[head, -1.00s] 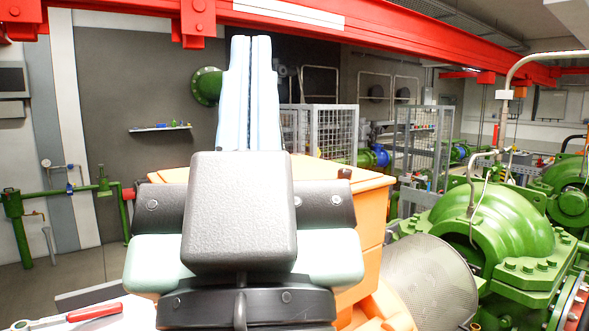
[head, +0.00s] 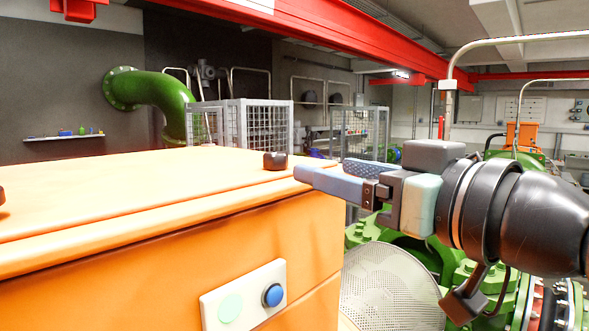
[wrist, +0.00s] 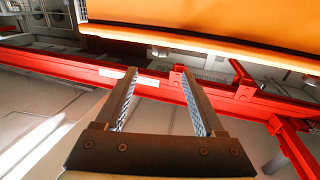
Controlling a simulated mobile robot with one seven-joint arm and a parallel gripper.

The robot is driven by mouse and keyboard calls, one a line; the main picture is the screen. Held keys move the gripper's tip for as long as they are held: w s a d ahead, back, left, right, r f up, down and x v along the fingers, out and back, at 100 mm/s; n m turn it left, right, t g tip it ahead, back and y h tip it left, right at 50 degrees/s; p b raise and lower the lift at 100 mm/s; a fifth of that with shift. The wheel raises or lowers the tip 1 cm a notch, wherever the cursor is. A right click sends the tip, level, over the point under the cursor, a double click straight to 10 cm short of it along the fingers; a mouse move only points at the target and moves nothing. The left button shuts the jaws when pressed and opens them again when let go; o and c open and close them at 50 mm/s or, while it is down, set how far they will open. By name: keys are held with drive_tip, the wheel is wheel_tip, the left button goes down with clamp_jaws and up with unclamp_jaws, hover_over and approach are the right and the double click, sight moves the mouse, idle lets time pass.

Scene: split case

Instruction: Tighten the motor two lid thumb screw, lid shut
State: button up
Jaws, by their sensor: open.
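The orange motor box (head: 150,280) fills the lower left of the head view, and its orange lid (head: 130,190) lies flat and looks shut. A second dark knob (head: 1,196) is cut off at the left edge. My gripper (head: 300,173) comes in from the right, its fingers pointing left, with the tips just right of the thumb screw in the picture. The wrist view shows the two fingers (wrist: 158,78) apart with nothing between them. The orange box also shows there along the top (wrist: 215,22).
A white plate with a blue button (head: 272,295) is on the box's front. A mesh guard (head: 390,285) and green pump parts (head: 480,285) lie below my arm. Wire cages (head: 240,125) stand behind. The space above the lid is clear.

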sight(282, 159)
drive_tip(key=p+x, duration=0.7)
drive_tip(key=x, duration=0.4)
drive_tip(key=shift+w+a, duration=0.25)
drive_tip(key=shift+a, duration=0.05)
drive_tip(key=shift+w+a+f, duration=0.2)
drive_tip(key=shift+w+a, duration=0.05)
drive_tip(key=shift+w, duration=0.15)
clamp_jaws()
